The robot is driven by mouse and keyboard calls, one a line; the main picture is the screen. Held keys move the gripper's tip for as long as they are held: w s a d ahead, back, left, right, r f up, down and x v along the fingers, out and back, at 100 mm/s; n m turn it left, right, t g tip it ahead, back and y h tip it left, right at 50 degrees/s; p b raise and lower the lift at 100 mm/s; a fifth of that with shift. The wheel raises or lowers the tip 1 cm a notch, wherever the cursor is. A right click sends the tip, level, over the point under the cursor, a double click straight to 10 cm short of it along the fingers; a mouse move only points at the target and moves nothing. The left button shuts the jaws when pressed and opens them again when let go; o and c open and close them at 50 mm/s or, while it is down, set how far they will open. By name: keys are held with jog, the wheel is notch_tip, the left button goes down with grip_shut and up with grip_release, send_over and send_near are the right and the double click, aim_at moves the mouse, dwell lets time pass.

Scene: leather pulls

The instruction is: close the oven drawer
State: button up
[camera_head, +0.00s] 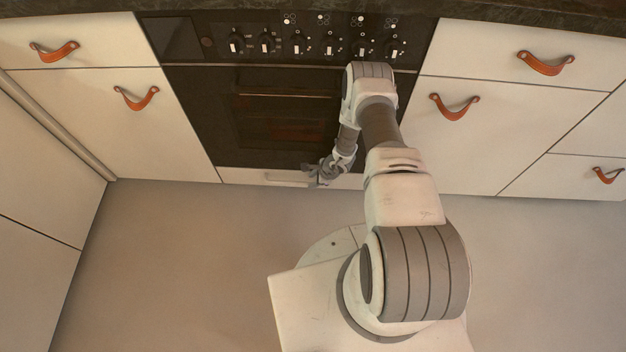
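The oven drawer (240,176) is the low white front below the black oven (200,110), at floor level. It carries a pale handle (287,178). It looks flush or nearly flush with the cabinet fronts, but from this steep angle I cannot tell whether a small gap is left. My gripper (312,172) is down at the drawer front, at the right end of the handle. It is small and dark in this view, and its fingers are not clear. I cannot tell whether it touches the drawer or handle. My arm hides the drawer's right part.
The black oven door with its handle (290,96) is upright behind my arm. Knobs (297,45) line the panel above it. White cabinets with orange leather pulls (454,107) stand on both sides. The grey floor (190,260) in front is clear.

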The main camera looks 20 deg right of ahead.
jog(key=shift+r, duration=0.15)
jog(key=p+v, duration=0.6)
jog(key=v, duration=1.1)
jog(key=shift+p, duration=0.4)
jog(key=shift+s+d, duration=0.1)
